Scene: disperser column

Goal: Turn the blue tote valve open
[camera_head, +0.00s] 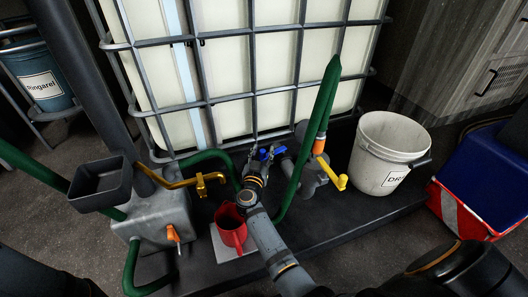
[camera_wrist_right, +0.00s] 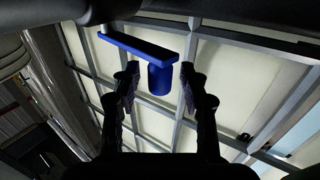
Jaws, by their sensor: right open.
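The tote (camera_head: 230,65) is a cream tank in a grey wire cage at the back of the head view. Its blue valve (camera_head: 271,152) is low on the front, partly hidden by my right gripper (camera_head: 261,163). In the right wrist view, the blue valve (camera_wrist_right: 137,47) shows a flat bar handle and a short round stem. The right gripper (camera_wrist_right: 159,82) is open and empty there, with one finger on each side of the stem. I see gaps beside the stem; contact is not clear. My left gripper is not in view.
A red jug (camera_head: 231,228) stands on a pale plate left of my right arm. Green hoses (camera_head: 318,120) run close to the valve on both sides. A yellow handle (camera_head: 340,182) and a white bucket (camera_head: 386,150) are to the right. A metal box (camera_head: 155,220) stands left.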

